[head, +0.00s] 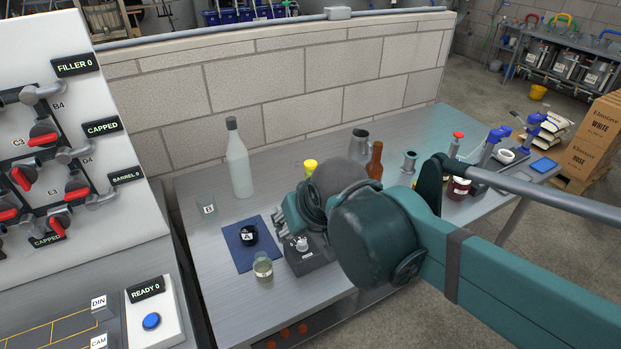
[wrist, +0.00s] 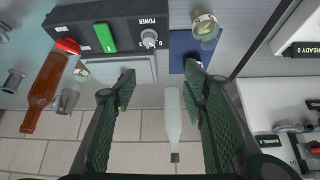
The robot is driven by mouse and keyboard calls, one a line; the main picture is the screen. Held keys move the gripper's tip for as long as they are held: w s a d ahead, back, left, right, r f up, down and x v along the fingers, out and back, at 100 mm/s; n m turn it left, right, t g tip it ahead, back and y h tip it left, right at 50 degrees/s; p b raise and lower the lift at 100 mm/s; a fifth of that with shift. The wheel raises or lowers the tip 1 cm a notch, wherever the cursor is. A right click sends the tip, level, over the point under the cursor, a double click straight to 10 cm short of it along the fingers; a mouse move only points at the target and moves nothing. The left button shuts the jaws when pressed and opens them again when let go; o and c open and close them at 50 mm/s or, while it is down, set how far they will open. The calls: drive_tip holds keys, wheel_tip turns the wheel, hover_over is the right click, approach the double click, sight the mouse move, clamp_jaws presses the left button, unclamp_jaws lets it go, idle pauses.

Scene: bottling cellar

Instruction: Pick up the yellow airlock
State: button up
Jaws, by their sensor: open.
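In the head view a small yellow top (head: 310,164) shows just behind my arm, left of the brown bottle; it may be the yellow airlock, with its lower part hidden. In the wrist view I cannot clearly make out the airlock; a small yellowish patch shows by the left finger, too small to tell. My gripper (wrist: 160,75) is open, with its two green-padded fingers wide apart. I see nothing held between them. In the head view my arm hides the fingertips.
A black power box (wrist: 125,35) and a blue mat (head: 238,262) lie near my gripper. A clear bottle (head: 238,165), a brown bottle (head: 374,162) and a small glass jar (head: 263,268) stand around. A brick wall (head: 270,85) runs behind the bench.

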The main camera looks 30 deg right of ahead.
drive_tip(key=w+d+r+m+g+p, duration=0.1)
drive_tip(key=w+d+r+m+p, duration=0.2)
drive_tip(key=w, duration=0.5)
drive_tip(key=m+g+h+p, duration=0.3)
drive_tip(key=m+p, duration=0.3)
drive_tip(key=p, duration=0.9)
hover_over(310, 170)
drive_tip(key=a, duration=0.1)
drive_tip(key=shift+s+a+f, duration=0.1)
drive_tip(key=shift+s+f, duration=0.05)
drive_tip(key=shift+f, duration=3.15)
drive_tip(key=shift+f, duration=0.1)
drive_tip(key=shift+x, duration=1.2)
drive_tip(key=shift+x, duration=2.65)
